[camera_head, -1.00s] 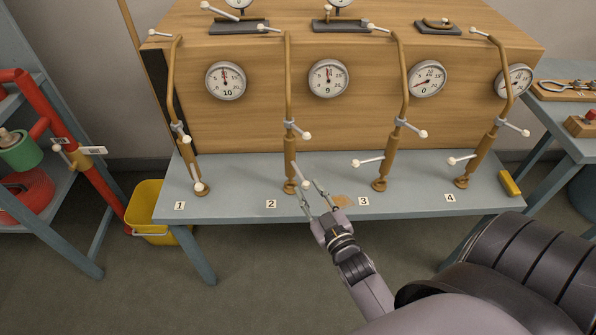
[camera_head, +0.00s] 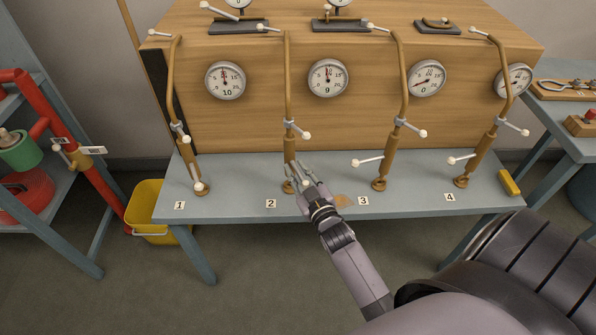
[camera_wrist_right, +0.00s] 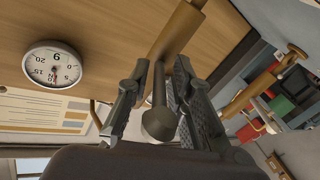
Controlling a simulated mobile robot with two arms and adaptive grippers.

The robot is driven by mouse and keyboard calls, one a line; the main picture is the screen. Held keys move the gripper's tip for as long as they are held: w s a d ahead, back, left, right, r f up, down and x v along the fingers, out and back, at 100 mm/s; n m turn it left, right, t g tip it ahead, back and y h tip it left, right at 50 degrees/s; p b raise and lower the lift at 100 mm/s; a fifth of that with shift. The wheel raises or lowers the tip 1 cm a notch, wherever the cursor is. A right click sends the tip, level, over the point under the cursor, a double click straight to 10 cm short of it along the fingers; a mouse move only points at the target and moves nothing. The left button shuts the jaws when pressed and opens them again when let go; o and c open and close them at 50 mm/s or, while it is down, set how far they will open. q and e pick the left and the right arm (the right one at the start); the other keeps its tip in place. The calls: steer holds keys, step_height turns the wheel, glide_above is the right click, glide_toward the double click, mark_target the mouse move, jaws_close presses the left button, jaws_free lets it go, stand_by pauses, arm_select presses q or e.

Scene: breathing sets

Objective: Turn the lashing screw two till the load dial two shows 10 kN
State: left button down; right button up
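Lashing screw two (camera_head: 289,149) is the brown screw standing behind label 2 on the grey bench, with a thin rod going up. Load dial two (camera_head: 328,78) is the round white dial to its right. It has a 9 below its centre and its needle points up near the 10 mark. My right gripper (camera_head: 307,169) is at the screw's lower part. In the right wrist view the screw's handle with a round knob (camera_wrist_right: 159,123) sits between the two parted fingers, with gaps at both sides. My left gripper is out of view.
Lashing screw one (camera_head: 187,150), screw three (camera_head: 388,152) and screw four (camera_head: 481,153) stand on the same bench (camera_head: 235,205). A yellow bucket (camera_head: 147,213) is at the left, and a yellow block (camera_head: 509,183) lies on the bench's right end.

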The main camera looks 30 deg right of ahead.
jaws_close()
stand_by(0.4)
